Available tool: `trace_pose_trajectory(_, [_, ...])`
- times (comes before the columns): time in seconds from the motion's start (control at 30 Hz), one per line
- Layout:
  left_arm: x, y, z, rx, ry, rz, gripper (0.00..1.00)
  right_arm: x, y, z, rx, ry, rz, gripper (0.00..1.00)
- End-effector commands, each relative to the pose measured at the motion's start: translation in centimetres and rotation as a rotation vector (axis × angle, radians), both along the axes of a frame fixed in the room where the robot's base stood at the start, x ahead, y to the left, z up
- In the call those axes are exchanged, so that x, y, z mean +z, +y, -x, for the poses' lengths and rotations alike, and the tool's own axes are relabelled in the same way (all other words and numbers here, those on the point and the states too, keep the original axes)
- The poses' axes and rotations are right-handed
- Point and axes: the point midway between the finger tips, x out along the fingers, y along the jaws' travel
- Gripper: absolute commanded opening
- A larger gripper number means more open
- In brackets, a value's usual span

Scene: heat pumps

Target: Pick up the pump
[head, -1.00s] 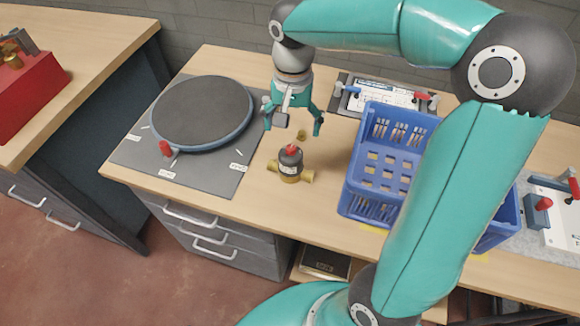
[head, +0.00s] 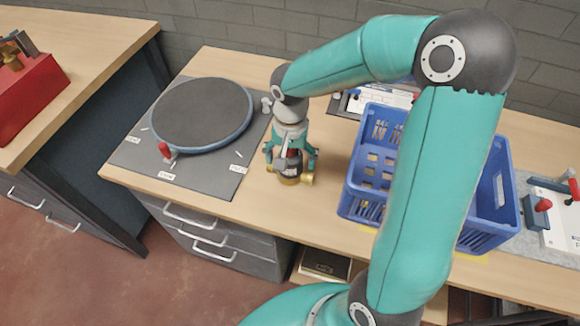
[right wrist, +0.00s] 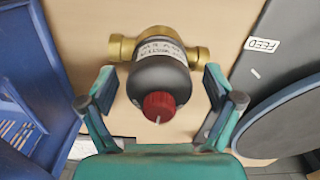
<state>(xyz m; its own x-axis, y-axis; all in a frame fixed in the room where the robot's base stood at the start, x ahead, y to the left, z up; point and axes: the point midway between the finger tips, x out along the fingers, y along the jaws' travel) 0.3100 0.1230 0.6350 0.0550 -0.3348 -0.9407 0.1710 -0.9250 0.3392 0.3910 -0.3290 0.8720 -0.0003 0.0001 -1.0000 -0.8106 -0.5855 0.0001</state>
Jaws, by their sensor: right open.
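The pump (head: 288,177) stands on the wooden bench between the grey mat and the blue crate. It has a dark body, a red cap and a brass pipe section, and my right gripper partly hides it in the head view. In the right wrist view the pump (right wrist: 160,77) lies between the fingers, with its red cap toward me and its brass ends beyond the fingertips. My right gripper (head: 290,165) is open around the pump; a gap shows between each finger and the body. My left gripper is not in view.
A blue crate (head: 350,200) stands close to the right of the pump. A round dark turntable (head: 203,112) on a grey mat (head: 206,182) lies to the left. Fixtures with red handles sit at the back and far right. A red box (head: 35,95) is on another bench.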

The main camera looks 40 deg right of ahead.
Motion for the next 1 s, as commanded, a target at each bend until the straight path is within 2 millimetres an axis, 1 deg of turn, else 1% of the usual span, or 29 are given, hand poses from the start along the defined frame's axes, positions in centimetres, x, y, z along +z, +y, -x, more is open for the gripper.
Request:
trace_pose_trajectory(0.1, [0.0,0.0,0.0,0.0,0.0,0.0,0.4,0.02,-0.01,0.01,0.0,0.0,0.0,0.9])
trace_pose_trajectory(0.17, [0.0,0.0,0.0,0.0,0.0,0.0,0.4,0.03,-0.01,0.01,0.0,0.0,0.0,0.8])
trace_pose_trajectory(0.2, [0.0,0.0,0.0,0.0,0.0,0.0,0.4,0.03,-0.01,0.02,0.0,0.0,0.0,0.74])
trace_pose_trajectory(0.27, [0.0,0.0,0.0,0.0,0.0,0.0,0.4,0.04,-0.01,0.02,0.0,0.0,0.0,0.64])
trace_pose_trajectory(0.3, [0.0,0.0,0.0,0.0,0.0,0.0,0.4,0.04,-0.02,0.01,0.0,0.0,0.0,0.57])
trace_pose_trajectory(0.37, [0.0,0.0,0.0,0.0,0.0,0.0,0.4,0.05,-0.02,0.01,0.0,0.0,0.0,0.47])
trace_pose_trajectory(0.4, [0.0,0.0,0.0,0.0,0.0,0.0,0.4,0.05,-0.02,0.01,0.0,0.0,0.0,0.4])
trace_pose_trajectory(0.63, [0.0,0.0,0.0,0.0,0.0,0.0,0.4,0.05,-0.03,0.02,-0.001,0.0,0.0,0.02])
trace_pose_trajectory(0.67, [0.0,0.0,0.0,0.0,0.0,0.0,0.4,0.06,-0.03,0.02,-0.001,0.0,0.0,0.0])
trace_pose_trajectory(1.0, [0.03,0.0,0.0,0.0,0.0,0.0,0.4,0.29,-0.08,-0.04,-0.002,-0.003,0.0,0.0])
